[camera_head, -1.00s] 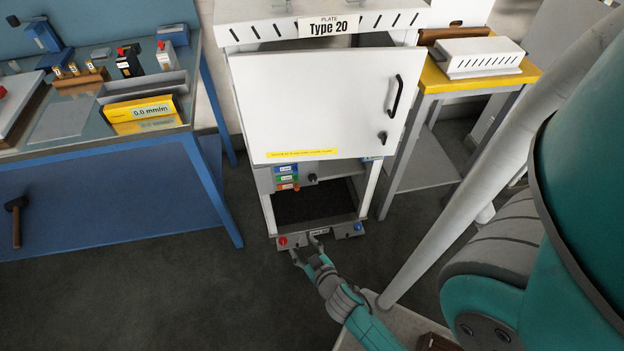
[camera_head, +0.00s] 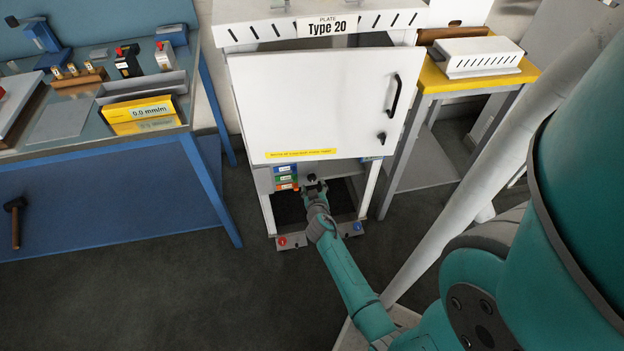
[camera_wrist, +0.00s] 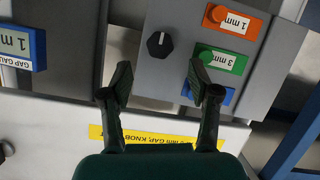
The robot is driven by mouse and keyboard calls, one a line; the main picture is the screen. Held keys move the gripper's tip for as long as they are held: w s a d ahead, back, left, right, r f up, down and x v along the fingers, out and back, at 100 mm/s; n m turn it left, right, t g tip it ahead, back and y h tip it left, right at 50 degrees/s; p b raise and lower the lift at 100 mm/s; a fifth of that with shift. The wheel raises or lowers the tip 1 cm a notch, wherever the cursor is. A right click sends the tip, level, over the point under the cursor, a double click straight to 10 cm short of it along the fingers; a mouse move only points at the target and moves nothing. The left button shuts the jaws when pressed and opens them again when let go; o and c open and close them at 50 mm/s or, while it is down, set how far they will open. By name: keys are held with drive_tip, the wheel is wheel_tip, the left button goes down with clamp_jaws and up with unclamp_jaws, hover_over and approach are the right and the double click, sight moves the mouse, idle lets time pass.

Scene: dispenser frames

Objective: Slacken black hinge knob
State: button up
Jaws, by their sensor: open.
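A black knob (camera_head: 312,178) with a white pointer line sits on the grey panel below the white door of the Type 20 frame. It also shows in the wrist view (camera_wrist: 160,45), beyond my fingertips and lined up with the gap between them. My gripper (camera_head: 315,188) is open and empty, just in front of the panel; its two fingers show apart in the wrist view (camera_wrist: 160,85). A second dark knob (camera_head: 382,138) is on the door below the black handle. I cannot tell from any label which knob is the hinge knob.
Orange (camera_wrist: 228,20), green (camera_wrist: 221,60) and blue (camera_wrist: 214,92) labelled buttons sit close beside the knob. The white door (camera_head: 320,105) overhangs the panel; its yellow strip (camera_wrist: 150,140) is near my fingers. A blue gap gauge (camera_wrist: 22,48) is at the other side.

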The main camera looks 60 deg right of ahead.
sight(312, 179)
drive_tip(key=shift+x, duration=2.95)
drive_tip(key=shift+c, duration=0.2)
drive_tip(key=c, duration=1.1)
